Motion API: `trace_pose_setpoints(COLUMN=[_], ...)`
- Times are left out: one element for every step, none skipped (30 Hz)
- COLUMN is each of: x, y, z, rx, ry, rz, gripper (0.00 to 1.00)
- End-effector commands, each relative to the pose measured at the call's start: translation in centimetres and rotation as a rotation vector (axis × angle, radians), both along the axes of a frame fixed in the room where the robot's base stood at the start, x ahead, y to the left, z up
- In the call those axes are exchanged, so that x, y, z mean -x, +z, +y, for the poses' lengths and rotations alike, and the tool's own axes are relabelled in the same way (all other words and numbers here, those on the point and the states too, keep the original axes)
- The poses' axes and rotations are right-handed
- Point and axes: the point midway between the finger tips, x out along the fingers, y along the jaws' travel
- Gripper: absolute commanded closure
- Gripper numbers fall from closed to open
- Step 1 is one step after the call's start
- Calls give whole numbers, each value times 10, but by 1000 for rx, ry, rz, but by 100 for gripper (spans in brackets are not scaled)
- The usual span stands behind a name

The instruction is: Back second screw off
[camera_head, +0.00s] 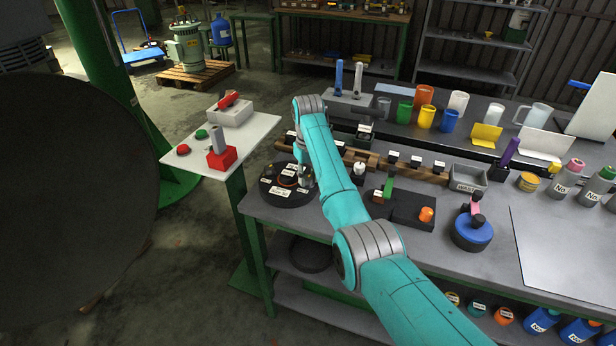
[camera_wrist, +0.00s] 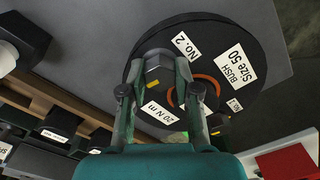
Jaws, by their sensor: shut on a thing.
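A round black disc (camera_head: 287,196) with white labels lies at the left end of the bench. In the wrist view the disc (camera_wrist: 248,38) carries labels reading "No. 2", "BUSH Size 50" and "20 N m", and an orange ring (camera_wrist: 213,80). My gripper (camera_wrist: 160,78) is low over the disc, its fingers shut on a grey round screw head (camera_wrist: 153,64) with a yellow mark, left of the ring. The screw's lower part is hidden. A second dark head (camera_wrist: 219,124) with a yellow mark shows right of the right finger. In the head view my gripper (camera_head: 306,178) is small and partly hidden.
A wooden rail (camera_head: 352,157) with labelled black blocks runs behind the disc. A black block with an orange knob (camera_head: 426,214) and a blue round fixture (camera_head: 473,232) stand to the right. A white side table (camera_head: 255,132) with red parts is at the left.

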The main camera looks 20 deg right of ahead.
Motion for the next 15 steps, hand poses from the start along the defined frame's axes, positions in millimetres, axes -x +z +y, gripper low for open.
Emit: trace_pose_setpoints(x=[-1, -1, -1, -1, -1, -1, -1, -1, -1, -1, -1, -1, -1, -1, -1], y=[1, 1, 1, 1, 1, 1, 1, 1, 1, 1, 1, 1, 1, 1, 1], z=[0, 0, 0, 0, 0, 0, 0, 0, 0, 0, 0, 0, 0, 0, 0], rx=[0, 0, 0, 0, 0, 0, 0, 0, 0, 0, 0, 0, 0, 0, 0], ry=[6, 9, 12, 13, 15, 16, 16, 16, 16, 16, 16, 16, 16, 16, 15], rz=[-3, -3, -3, -3, -3, -3, -3, -3, -3, -3, -3, -3, -3, -3, -3], gripper=[100, 100, 100, 100, 100, 100, 100, 100, 100, 100, 100, 100, 100, 100, 66])
